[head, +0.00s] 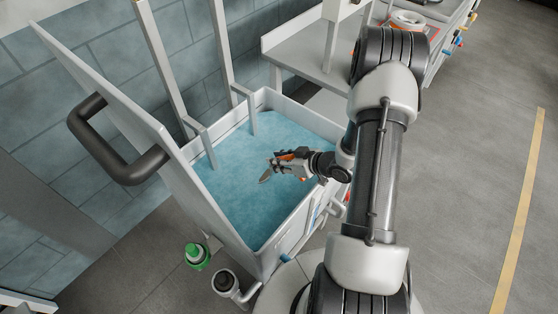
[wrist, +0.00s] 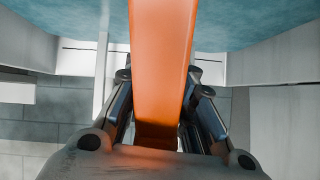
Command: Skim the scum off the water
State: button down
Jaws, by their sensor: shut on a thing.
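A white open-topped tank (head: 283,235) holds blue-green water (head: 235,190). The water looks mottled; I cannot tell scum apart from it. My gripper (head: 284,165) is over the tank's right part, shut on an orange-handled tool (head: 286,157). The tool has a small grey end (head: 265,178) pointing left over the water; whether it touches the surface I cannot tell. In the wrist view the broad orange handle (wrist: 160,60) runs up between the fingers and hides much of what lies beyond. Water (wrist: 240,22) shows at the top there.
A raised white lid with a dark handle (head: 118,150) stands at the tank's left. A grey bench (head: 310,62) is behind; open floor lies right.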

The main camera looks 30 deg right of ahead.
notch_tip(320, 180, up, 16)
jog(key=p, duration=1.4)
jog(key=shift+r, duration=0.25)
